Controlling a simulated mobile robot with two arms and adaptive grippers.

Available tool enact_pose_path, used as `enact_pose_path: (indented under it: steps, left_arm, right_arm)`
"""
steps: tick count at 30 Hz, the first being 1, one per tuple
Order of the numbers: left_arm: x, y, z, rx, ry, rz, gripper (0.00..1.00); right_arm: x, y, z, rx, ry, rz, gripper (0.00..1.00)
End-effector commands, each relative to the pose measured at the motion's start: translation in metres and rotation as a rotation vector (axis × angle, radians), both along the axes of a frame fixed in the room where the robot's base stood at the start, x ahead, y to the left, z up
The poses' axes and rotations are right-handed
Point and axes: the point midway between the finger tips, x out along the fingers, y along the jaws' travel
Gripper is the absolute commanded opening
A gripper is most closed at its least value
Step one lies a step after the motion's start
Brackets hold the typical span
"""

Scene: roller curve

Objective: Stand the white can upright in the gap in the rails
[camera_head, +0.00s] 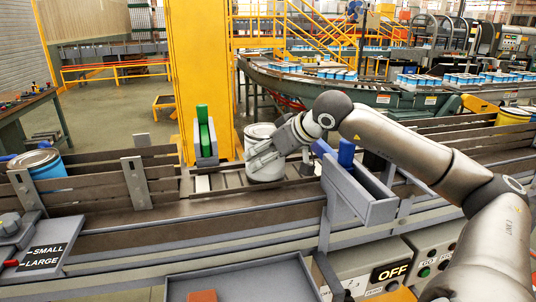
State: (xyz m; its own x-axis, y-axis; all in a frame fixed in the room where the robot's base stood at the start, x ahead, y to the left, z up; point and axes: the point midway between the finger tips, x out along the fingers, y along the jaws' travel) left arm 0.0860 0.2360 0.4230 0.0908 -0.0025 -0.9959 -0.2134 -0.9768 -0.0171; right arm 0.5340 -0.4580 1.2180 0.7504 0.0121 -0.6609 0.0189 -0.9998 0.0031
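The white can (266,174) is upright in the gap between the left and right rail sections, at the rollers. Its grey lid shows at the top. My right gripper (262,152) reaches it from the right, with a finger lying against the can's near side. The far finger is hidden behind the can, but the gripper looks shut on it. I cannot tell whether the can's base touches the rollers. The rails (100,180) run along the conveyor on the left, and more rails (460,140) run on the right. My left gripper is not in view.
A green block in a grey holder (205,135) stands just left of the can, by a yellow post (200,60). A blue block in a grey holder (346,155) stands to its right. A blue can (40,168) and a yellow can (513,116) stand farther along the conveyor.

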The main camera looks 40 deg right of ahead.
Motion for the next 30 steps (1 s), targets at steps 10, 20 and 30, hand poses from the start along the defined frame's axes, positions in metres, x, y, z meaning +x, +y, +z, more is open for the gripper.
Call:
enact_pose_path:
  steps: [10, 20, 30]
  left_arm:
    - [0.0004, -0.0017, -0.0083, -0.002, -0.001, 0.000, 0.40]
    - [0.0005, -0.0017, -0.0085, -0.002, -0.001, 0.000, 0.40]
    - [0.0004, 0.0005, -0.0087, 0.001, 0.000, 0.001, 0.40]
  right_arm:
    - [0.0002, -0.0001, -0.0064, 0.000, -0.003, 0.000, 0.55]
    - [0.0002, -0.0001, -0.0069, 0.000, -0.001, 0.000, 1.00]
    - [-0.0016, 0.0008, -0.0058, 0.001, 0.000, 0.002, 1.00]
